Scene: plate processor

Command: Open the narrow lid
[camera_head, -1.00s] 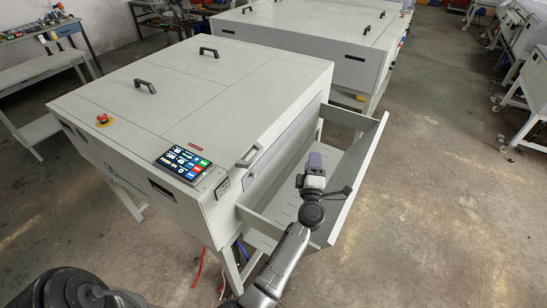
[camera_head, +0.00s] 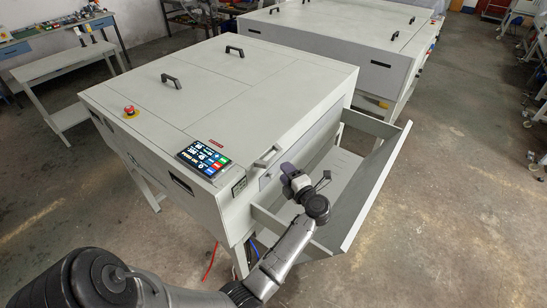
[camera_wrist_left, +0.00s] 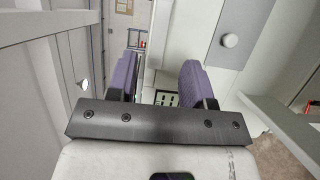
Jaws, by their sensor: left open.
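The narrow lid (camera_head: 285,135) is the pale strip along the right side of the near machine's top. It lies closed, with its handle (camera_head: 267,157) near the front right corner. My left gripper (camera_head: 291,170), with purple fingers, is just right of and below that handle, over the open side tray. It looks apart from the handle. In the left wrist view the two purple fingers (camera_wrist_left: 158,80) are spread, with nothing clearly held between them. I cannot tell whether the handle shows in that view. My right gripper is not in view.
The side tray (camera_head: 372,190) hangs open on the machine's right. A control screen (camera_head: 203,160) and a red stop button (camera_head: 130,111) sit on the top's front edge. A second machine (camera_head: 335,45) stands behind.

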